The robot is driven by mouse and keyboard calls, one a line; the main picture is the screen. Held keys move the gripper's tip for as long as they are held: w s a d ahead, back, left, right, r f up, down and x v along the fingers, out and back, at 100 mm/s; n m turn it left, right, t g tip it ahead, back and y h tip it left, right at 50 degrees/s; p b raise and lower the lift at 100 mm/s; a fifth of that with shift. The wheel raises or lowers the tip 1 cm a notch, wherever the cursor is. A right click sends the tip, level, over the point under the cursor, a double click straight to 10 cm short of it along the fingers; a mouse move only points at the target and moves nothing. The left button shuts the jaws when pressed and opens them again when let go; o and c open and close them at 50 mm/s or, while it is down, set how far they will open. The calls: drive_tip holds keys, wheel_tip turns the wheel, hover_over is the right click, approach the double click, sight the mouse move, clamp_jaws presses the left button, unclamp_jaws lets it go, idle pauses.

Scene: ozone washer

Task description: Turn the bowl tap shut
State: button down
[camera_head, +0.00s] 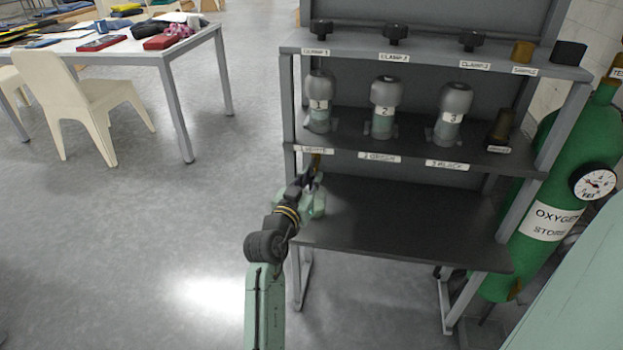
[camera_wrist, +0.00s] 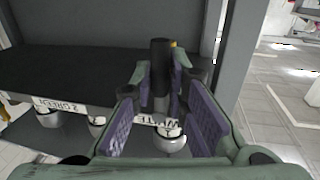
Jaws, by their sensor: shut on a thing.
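My gripper (camera_head: 314,171) is at the left front of the rack, just below the label reading 1 WHITE. In the wrist view my gripper (camera_wrist: 162,85) has its purple-padded fingers on both sides of a dark upright cylinder (camera_wrist: 160,60) and is shut on it. A small yellow-brown bit shows behind the cylinder. In the head view a brownish piece (camera_head: 316,160) shows at the fingertips; the fingers hide most of what is held. No readable label names the bowl tap, so I cannot tell whether the held piece is it.
Grey jars 1 (camera_head: 319,88), 2 (camera_head: 384,92) and 3 (camera_head: 454,102) stand on the middle shelf (camera_head: 350,141). Dark knobs sit on the top shelf. The lower shelf (camera_head: 400,222) is bare. A green oxygen cylinder (camera_head: 530,260) stands right; floor at left is clear.

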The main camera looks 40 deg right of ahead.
drive_tip(key=shift+n, duration=0.3)
idle(0.4)
drive_tip(key=s+r+n+t+p, duration=0.1)
drive_tip(key=n+p, duration=0.2)
drive_tip(key=n, duration=0.3)
drive_tip(key=d+r+n+t+p, duration=0.1)
drive_tip(key=n+p, duration=0.2)
drive_tip(key=n, duration=0.2)
drive_tip(key=s+d+r+n+t+p, duration=0.1)
drive_tip(key=n+t+p, duration=0.1)
drive_tip(key=n, duration=0.4)
drive_tip(key=shift+s+d+r+n+p, duration=0.1)
drive_tip(key=shift+s+n+p, duration=0.2)
drive_tip(key=shift+p, duration=0.3)
drive_tip(key=c, duration=1.6)
unclamp_jaws()
drive_tip(key=shift+o, duration=0.2)
